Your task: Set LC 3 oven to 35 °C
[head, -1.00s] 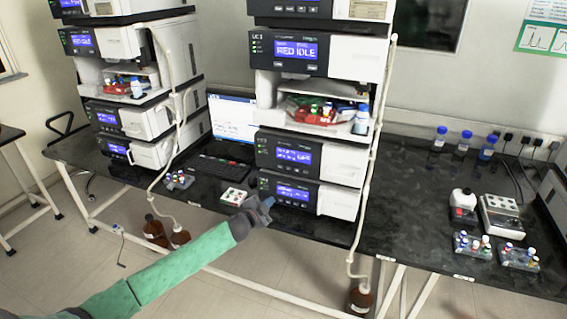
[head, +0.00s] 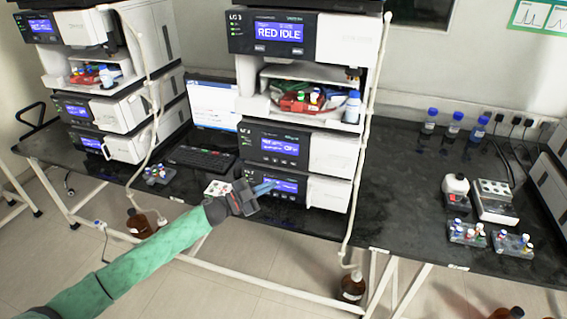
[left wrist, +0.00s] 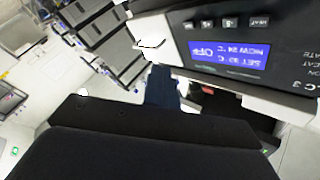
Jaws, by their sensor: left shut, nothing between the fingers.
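The LC 3 stack stands in the middle of the bench in the head view. Its oven (head: 330,155) seems to be the second module from the bottom, with a lit blue display (head: 281,147). In the left wrist view the oven's display (left wrist: 226,54) is upside down; it seems to read SET 30 °C, OFF, with a NOW line in the twenties. A row of small buttons (left wrist: 228,22) shows beside it. My left gripper (head: 264,188) has blue fingertips, is shut and empty, and is in front of the bottom module (head: 327,194), below the oven. I cannot tell whether it touches. My right gripper is out of view.
A similar stack (head: 120,110) stands at left, with a monitor (head: 213,104) and keyboard (head: 200,157) between. A pale tube (head: 362,150) runs down the stack's right side.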

